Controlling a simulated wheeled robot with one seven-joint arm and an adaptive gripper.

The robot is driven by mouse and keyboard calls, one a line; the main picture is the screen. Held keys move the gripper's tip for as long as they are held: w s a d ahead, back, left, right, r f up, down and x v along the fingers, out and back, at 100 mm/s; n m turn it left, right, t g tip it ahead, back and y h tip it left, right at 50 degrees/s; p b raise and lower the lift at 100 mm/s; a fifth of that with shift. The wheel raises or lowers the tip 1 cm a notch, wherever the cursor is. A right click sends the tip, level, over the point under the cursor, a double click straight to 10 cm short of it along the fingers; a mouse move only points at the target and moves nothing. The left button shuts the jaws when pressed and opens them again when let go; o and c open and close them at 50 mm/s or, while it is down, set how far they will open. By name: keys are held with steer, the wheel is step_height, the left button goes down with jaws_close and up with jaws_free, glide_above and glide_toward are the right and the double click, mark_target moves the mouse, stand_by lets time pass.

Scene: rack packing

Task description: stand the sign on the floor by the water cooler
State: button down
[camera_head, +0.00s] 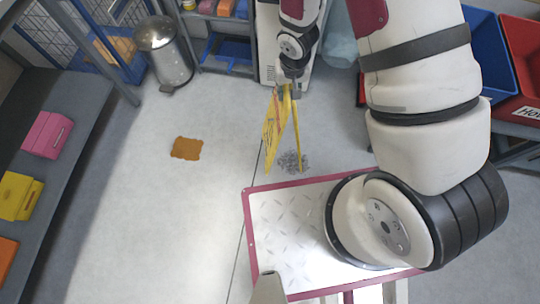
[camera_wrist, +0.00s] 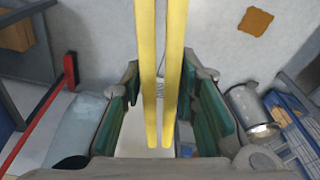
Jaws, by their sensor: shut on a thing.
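The yellow folding sign (camera_head: 273,128) hangs below my gripper (camera_head: 290,88), its two panels spread slightly apart. My gripper is shut on the sign's upper end. In the wrist view, the sign (camera_wrist: 148,75) shows as two yellow strips between the green-padded fingers of my gripper (camera_wrist: 162,85). The sign's lower edges appear above the floor, but I cannot tell the exact gap. A white upright body (camera_head: 268,68), probably the water cooler, stands just behind my gripper and is partly hidden by my arm.
A grey speckled patch (camera_head: 291,162) lies near the sign's foot. An orange-brown patch (camera_head: 186,148) lies on open floor to the left. A metal bin (camera_head: 163,52) stands at the back left. Shelves (camera_head: 75,110) line the left; blue (camera_head: 485,50) and red (camera_head: 523,60) crates stand right.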

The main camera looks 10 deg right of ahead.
steer(key=s+a+f+m+b, duration=0.2)
steer(key=s+a+f+b, duration=0.2)
steer(key=a+f+b, duration=0.7)
steer(key=s+a+f+m+b, duration=0.1)
steer(key=s+a+f+b, duration=0.35)
steer(key=a, duration=1.05)
steer(key=w+d+f+b, duration=0.3)
steer(key=w+d, duration=0.2)
steer(key=w, duration=0.1)
steer(key=w+d+f+b, duration=0.3)
steer(key=w+d, duration=0.2)
steer(key=w, duration=0.2)
steer(key=shift+w+f+b, duration=0.2)
steer(key=shift+f+b, duration=0.15)
steer(key=shift+f, duration=0.1)
steer(key=c, duration=1.2)
jaws_free()
steer(key=shift+c, duration=0.2)
step_height(320, 180, up, 12)
steer(key=s+p, duration=0.1)
steer(key=p, duration=0.3)
steer(key=shift+s+a+p, duration=0.3)
steer(key=shift+s, duration=0.1)
